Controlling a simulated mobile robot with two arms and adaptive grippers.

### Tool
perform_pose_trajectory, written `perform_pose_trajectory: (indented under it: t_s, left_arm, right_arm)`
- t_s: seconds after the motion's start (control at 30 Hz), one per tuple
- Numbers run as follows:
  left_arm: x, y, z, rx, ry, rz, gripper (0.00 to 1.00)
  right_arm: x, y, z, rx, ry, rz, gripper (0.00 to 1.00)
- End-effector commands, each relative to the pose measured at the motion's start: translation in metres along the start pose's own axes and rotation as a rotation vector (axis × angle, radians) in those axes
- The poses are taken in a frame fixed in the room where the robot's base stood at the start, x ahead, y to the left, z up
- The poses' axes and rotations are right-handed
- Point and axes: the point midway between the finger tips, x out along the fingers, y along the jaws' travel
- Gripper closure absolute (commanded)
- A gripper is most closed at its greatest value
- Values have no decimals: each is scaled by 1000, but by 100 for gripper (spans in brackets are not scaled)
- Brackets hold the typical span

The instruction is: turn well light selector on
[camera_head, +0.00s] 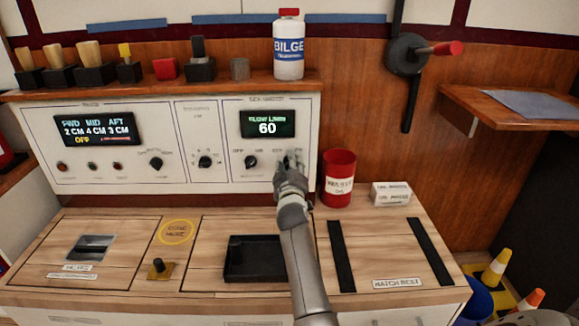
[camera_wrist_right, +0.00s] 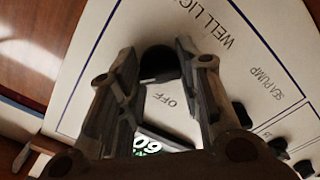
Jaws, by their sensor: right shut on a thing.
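The well light selector is a black knob (camera_wrist_right: 158,66) on the white panel (camera_head: 215,165). In the wrist view it sits between my right gripper's fingertips, beside printed "WELL LIG…" and "OFF" labels. My right gripper (camera_head: 290,163) is at the right end of the panel in the head view and hides most of the knob there. In the wrist view the gripper (camera_wrist_right: 158,62) is shut on the knob. I cannot tell which way the knob points. My left gripper is not in view.
A neighbouring sea pump selector (camera_head: 250,162) is just left of my gripper, below a display (camera_head: 267,124) reading 60. A red can (camera_head: 338,178) stands close on the right. A black tray (camera_head: 254,259) lies on the counter below.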

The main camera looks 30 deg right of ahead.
Motion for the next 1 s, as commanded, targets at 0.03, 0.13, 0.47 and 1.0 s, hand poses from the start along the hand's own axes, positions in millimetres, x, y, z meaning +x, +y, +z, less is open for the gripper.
perform_pose_trajectory:
  t_s: [0.03,0.13,0.47,1.0]
  left_arm:
    - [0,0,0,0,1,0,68]
    - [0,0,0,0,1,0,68]
    - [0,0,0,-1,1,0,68]
    - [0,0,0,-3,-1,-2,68]
  right_arm:
    - [0,-2,1,4,-3,-4,91]
    - [0,-2,1,5,-3,-4,91]
    - [0,-2,1,4,-3,-3,47]
    - [-18,-2,1,3,-2,-2,46]
